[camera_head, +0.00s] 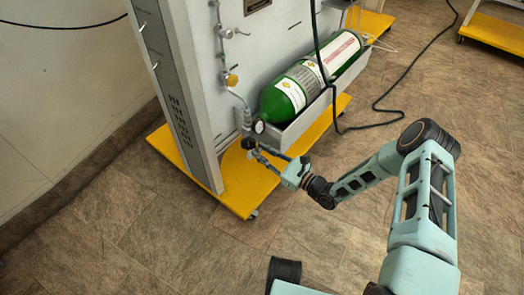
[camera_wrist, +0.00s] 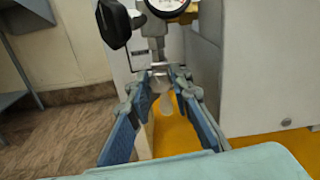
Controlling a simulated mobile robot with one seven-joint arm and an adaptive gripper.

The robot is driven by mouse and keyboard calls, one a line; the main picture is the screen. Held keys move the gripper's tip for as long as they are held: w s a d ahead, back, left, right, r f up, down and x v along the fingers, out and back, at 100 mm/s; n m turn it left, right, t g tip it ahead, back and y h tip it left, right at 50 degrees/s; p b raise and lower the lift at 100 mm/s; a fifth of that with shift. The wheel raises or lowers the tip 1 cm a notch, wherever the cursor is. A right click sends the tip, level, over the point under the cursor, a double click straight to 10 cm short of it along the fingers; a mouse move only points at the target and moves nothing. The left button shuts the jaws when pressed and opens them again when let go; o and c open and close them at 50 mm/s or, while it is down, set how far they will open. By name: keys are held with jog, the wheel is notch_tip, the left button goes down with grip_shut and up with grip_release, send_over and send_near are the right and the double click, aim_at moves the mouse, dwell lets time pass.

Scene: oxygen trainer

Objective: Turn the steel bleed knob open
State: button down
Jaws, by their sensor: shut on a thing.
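My gripper (camera_wrist: 162,76) is shut on the small steel bleed knob (camera_wrist: 160,84) below the valve fitting, with a fingertip on each side of it. The fingers partly cover the knob, so its turn angle is hard to tell. A steel stem (camera_wrist: 157,48) rises above it to a round pressure gauge (camera_wrist: 168,5), cut off by the top edge. In the head view my gripper (camera_head: 257,153) is at the valve end of the green oxygen cylinder (camera_head: 285,98). The knob is too small to make out there.
A black handwheel (camera_wrist: 113,22) sits just left of the stem, close above my left finger. The cylinder lies in a grey tray (camera_head: 305,118) on a panel with a yellow base (camera_head: 235,190). A black cable (camera_head: 335,110) hangs in front of the cylinder. The floor around is clear.

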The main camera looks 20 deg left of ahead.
jog(key=n+p, duration=0.1)
jog(key=n, duration=0.3)
jog(key=shift+n, duration=0.3)
jog(key=n+p, duration=0.1)
jog(key=n, duration=0.2)
jog(key=shift+n+p, duration=0.3)
jog(key=n+p, duration=0.1)
jog(key=n, duration=0.2)
jog(key=shift+n+p, duration=0.3)
jog(key=n+p, duration=0.1)
jog(key=n, duration=0.2)
jog(key=shift+n+p, duration=0.3)
jog(key=shift+p, duration=0.05)
jog(key=n+p, duration=0.2)
jog(key=n, duration=0.2)
jog(key=shift+n, duration=0.3)
jog(key=n+p, duration=0.3)
jog(key=n, duration=0.1)
jog(key=shift+n, duration=0.3)
jog(key=n+p, duration=0.1)
jog(key=n, duration=0.2)
jog(key=shift+f, duration=0.15)
jog(key=shift+n+p, duration=0.4)
jog(key=shift+n, duration=1.5)
